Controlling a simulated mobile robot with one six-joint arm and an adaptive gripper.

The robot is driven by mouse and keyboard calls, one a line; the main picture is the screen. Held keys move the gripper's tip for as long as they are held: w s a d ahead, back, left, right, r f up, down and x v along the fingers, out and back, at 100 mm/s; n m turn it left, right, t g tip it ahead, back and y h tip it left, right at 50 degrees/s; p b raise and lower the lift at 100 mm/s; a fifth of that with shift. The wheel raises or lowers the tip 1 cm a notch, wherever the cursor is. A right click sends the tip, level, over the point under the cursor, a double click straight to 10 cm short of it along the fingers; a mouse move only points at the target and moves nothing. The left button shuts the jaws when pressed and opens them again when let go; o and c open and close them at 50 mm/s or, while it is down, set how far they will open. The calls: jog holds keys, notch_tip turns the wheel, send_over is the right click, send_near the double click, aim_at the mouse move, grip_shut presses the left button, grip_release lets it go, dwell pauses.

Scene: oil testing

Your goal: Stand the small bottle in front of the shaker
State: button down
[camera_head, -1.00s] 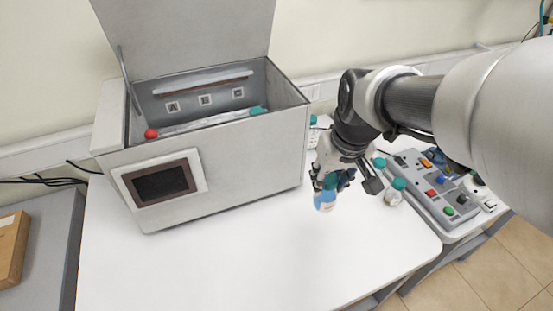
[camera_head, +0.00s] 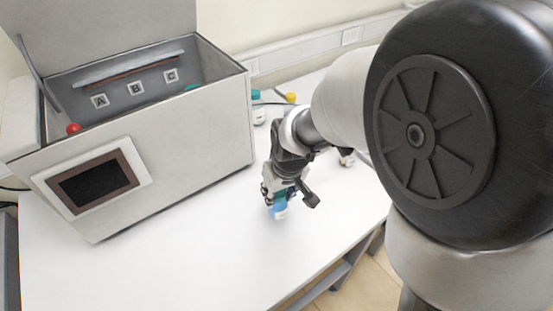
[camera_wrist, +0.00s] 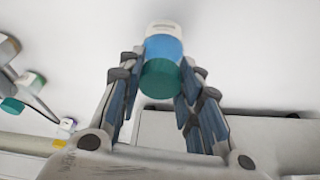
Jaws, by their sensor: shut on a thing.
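The small bottle, with a teal cap and blue liquid, shows below my gripper in the head view (camera_head: 279,211) and between the fingers in the wrist view (camera_wrist: 164,50). My gripper (camera_head: 277,194) is shut on it around the teal cap and holds it upright or nearly so. The bottle is over the white table in front of the large grey box. I cannot tell whether its base touches the table. The box, probably the shaker (camera_head: 195,148), has its lid open, a dark screen on its front and A, B, C labels inside.
The white table (camera_head: 190,250) is clear in front of the box. Another teal-capped bottle (camera_head: 258,112) stands behind my gripper, by the box's right side. Another bottle (camera_head: 347,160) is partly hidden by my arm. The table's right edge is close to my gripper.

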notch_tip(320, 180, down, 3)
jog(key=shift+f+b, duration=0.15)
jog(key=shift+b, duration=0.25)
jog(key=c, duration=1.6)
grip_release()
jog(key=shift+f, duration=0.15)
jog(key=o, duration=0.4)
jog(key=shift+o, duration=0.2)
